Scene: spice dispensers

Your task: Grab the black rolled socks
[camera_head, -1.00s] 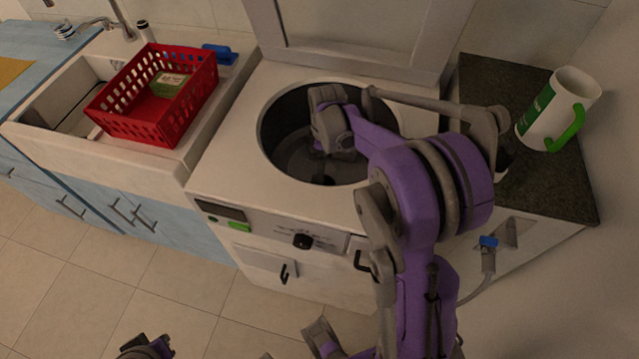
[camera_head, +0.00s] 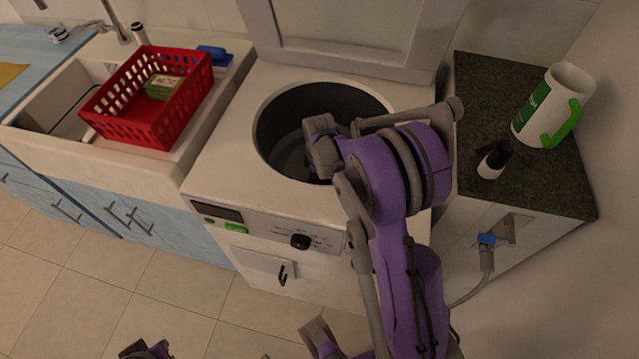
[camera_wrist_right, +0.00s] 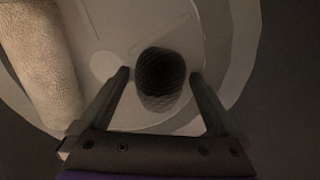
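The black rolled socks (camera_wrist_right: 161,82) show in the right wrist view as a dark, ribbed roll on the light drum bottom. My right gripper (camera_wrist_right: 160,73) is open, with one finger on each side of the socks. The frames do not show whether the fingers touch them. In the head view, my right arm reaches into the round drum (camera_head: 285,125) of the open-topped washing machine (camera_head: 228,150), and its fingers and the socks are hidden there. My left gripper is not clearly in view.
A pale towel-like roll (camera_wrist_right: 45,62) lies left of the socks in the drum. The drum wall surrounds my gripper. A white mug (camera_head: 545,105) and a small dark-topped bottle (camera_head: 493,160) stand on the right counter.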

